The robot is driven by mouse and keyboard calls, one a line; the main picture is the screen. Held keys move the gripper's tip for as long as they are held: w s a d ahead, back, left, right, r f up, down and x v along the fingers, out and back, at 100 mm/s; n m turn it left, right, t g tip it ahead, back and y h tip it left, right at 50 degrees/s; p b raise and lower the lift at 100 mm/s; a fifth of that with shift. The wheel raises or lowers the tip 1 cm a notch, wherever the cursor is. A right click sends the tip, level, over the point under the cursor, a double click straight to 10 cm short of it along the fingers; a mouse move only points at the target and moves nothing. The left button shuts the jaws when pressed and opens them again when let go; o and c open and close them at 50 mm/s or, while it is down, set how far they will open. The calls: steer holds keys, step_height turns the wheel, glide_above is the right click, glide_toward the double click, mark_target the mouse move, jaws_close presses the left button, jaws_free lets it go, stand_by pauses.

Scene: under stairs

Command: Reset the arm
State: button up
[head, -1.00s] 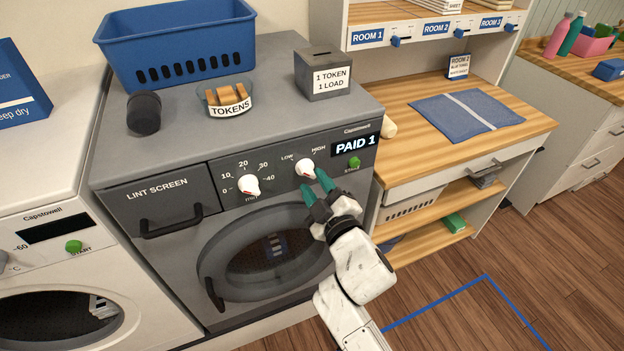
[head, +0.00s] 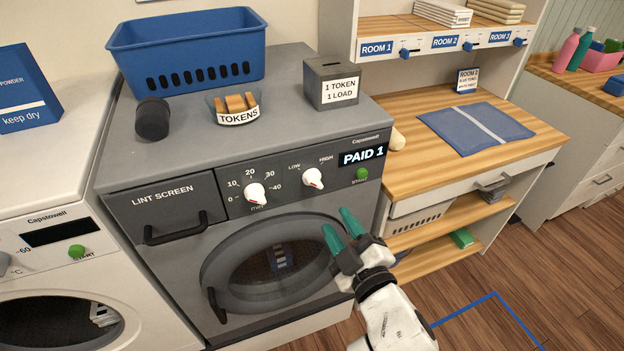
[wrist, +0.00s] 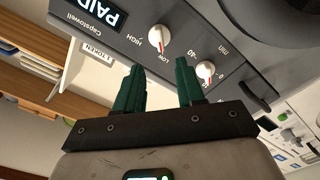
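My gripper (head: 341,222) has green fingertips and is open and empty. In the head view it is in front of the grey dryer's right side, below the LOW–HIGH knob (head: 313,179) and apart from it. In the wrist view the fingers (wrist: 160,88) stand apart with nothing between them, and the LOW–HIGH knob (wrist: 159,38) and the minutes knob (wrist: 205,72) show beyond them. The dryer (head: 165,255) has its round door (head: 212,300) shut.
On the dryer stand a blue basket (head: 185,55), a dark cylinder (head: 152,118), a token bowl (head: 238,118) and a token box (head: 331,82). A wooden bench (head: 545,137) with a folded blue cloth (head: 476,127) stands right. The floor (head: 500,272) at right is clear.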

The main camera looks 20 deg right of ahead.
steer(key=shift+d+f, duration=0.1)
steer(key=s+d+f+m+g+h, duration=0.3)
steer(key=s+d+f+m+g, duration=0.5)
steer(key=f, duration=0.4)
steer(key=s+f+m+g+y, duration=0.1)
steer(key=s+f+g, duration=0.2)
steer(key=s, duration=0.6)
steer(key=s+f+g+y, duration=0.1)
steer(key=s+f+g, duration=0.3)
steer(key=s, duration=0.6)
steer(key=shift+a+f+m+g+y, duration=0.25)
steer(key=shift+m+g+y, duration=0.15)
steer(key=shift+g, duration=0.6)
steer(key=shift+c, duration=0.2)
